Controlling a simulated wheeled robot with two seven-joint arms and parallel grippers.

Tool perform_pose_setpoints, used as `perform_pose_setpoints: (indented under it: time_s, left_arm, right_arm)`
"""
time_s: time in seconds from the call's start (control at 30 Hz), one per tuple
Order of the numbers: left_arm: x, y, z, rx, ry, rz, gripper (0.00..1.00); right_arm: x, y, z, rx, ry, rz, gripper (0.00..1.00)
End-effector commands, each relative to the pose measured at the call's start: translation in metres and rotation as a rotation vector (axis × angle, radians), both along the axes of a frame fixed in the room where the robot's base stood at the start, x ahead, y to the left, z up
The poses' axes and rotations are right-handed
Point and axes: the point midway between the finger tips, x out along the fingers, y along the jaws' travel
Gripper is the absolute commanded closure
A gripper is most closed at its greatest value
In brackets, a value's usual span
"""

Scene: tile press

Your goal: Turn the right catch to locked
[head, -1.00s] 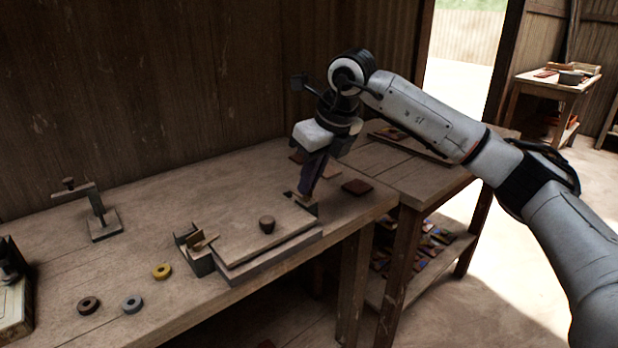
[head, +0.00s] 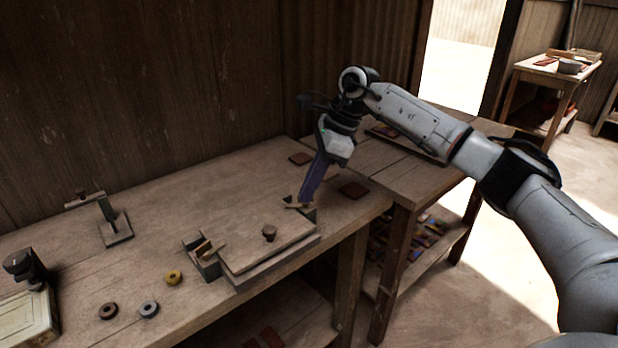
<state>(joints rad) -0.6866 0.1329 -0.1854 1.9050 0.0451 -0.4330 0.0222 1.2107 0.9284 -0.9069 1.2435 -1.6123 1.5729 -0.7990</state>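The left catch (head: 205,250) is a small wooden bar on a block at the press's left end. My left gripper is not in view.
On the bench lie a yellow ring (head: 173,278), a grey ring (head: 149,309) and a dark ring (head: 108,311). A metal stand (head: 114,229) is at the left. Brown tiles (head: 353,190) lie behind and right of the press.

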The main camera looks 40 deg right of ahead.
Motion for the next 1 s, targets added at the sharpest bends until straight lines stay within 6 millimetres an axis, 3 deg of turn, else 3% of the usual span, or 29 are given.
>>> perform_pose_setpoints:
  time_s: [0.5,1.0]
  left_arm:
    - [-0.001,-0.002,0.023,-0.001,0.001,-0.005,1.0]
    - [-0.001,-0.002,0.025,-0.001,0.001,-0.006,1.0]
  right_arm:
    - [0.003,0.0,0.003,0.001,-0.005,0.317,1.0]
    - [0.004,0.0,0.002,0.0,-0.006,0.368,1.0]
